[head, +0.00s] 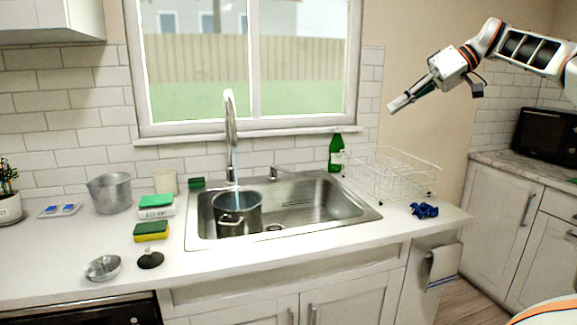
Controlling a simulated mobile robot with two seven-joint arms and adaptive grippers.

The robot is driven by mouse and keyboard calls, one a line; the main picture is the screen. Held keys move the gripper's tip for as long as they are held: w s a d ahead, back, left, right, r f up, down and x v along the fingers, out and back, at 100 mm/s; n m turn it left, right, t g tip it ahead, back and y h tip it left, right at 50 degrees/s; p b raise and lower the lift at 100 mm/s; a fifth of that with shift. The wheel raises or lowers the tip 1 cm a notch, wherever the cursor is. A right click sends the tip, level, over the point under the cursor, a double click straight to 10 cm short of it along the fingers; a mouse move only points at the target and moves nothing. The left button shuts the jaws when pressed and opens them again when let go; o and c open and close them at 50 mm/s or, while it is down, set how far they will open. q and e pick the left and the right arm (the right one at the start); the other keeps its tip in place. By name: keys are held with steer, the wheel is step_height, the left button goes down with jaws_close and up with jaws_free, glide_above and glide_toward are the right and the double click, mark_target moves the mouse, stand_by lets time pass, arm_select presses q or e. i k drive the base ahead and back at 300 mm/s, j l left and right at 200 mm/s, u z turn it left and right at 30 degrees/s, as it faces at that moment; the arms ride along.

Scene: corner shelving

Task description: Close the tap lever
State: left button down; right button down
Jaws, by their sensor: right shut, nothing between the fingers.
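The tall chrome tap (231,135) stands behind the sink in the head view. A blue-tinted stream of water runs from its spout into a metal pot (238,222) in the left part of the sink (325,205). A small chrome lever (275,172) sits behind the sink, right of the tap. My right gripper (395,104) is raised in the air at the upper right, in front of the beige wall and well apart from the lever. It is shut and empty, pointing down to the left. My left gripper is not in view.
A green bottle (336,152) and a white wire dish rack (392,177) stand right of the sink. A blue crumpled item (424,210) lies near the rack. Sponges (151,231), a metal jug (110,193) and a small bowl (103,268) occupy the left counter. Air above the sink is clear.

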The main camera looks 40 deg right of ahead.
mark_target(273, 167)
steer(key=i+l, duration=0.2)
steer(key=i, duration=0.2)
steer(key=i+l, duration=0.2)
steer(key=i, duration=0.25)
steer(key=i+l, duration=0.2)
steer(key=i, duration=0.2)
